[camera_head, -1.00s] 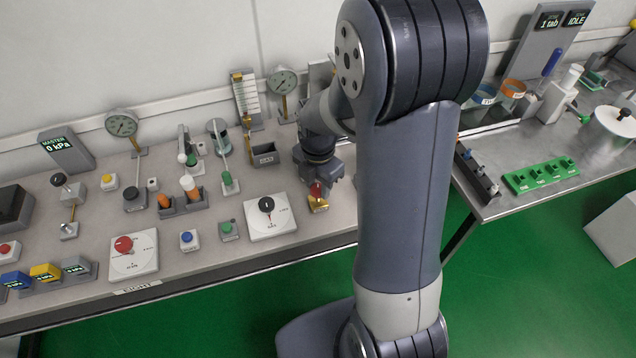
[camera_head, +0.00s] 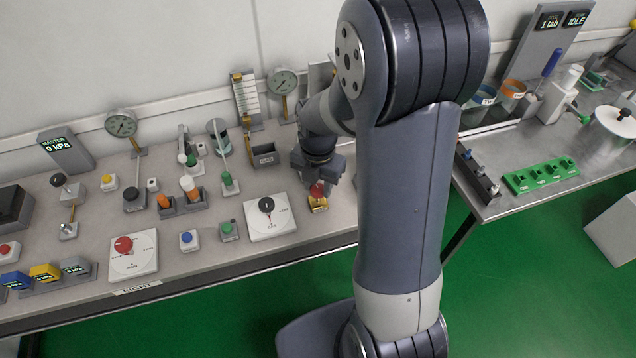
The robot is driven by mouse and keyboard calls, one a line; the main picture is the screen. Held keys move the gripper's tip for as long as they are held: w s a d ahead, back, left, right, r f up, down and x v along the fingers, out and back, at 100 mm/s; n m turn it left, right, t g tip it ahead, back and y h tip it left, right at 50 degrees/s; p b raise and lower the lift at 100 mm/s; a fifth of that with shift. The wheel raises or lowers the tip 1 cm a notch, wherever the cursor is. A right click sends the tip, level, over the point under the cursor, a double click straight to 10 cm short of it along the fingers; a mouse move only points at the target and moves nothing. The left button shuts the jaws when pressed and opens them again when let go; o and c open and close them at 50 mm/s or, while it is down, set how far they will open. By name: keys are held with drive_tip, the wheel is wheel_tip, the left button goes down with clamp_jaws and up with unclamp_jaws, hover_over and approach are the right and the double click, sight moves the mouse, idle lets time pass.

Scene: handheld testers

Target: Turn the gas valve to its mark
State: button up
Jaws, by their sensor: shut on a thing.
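The gas valve appears to be the small brass body (camera_head: 318,205) with a red handle (camera_head: 317,189) near the bench's front edge, right of the white plate with the black knob. My gripper (camera_head: 318,183) is over it, pointing down, and is shut on the red handle. The fingertips are small and partly hidden here, so their exact grip is unclear. The valve's mark is too small to make out.
A white plate with a black knob (camera_head: 284,225) lies just left of the valve. A dark bin (camera_head: 264,155) and a round gauge (camera_head: 283,82) stand behind. A white plate with a red knob (camera_head: 146,262) is farther left. My arm hides the bench to the right.

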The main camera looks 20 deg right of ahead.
sight(318, 188)
drive_tip(key=o, duration=1)
wheel_tip(318, 188, up, 11)
drive_tip(key=shift+p, duration=0.35)
drive_tip(key=shift+f, duration=0.1)
wheel_tip(318, 188, down, 11)
drive_tip(key=shift+r+b, duration=0.1)
drive_tip(key=shift+b, duration=0.25)
idle(0.3)
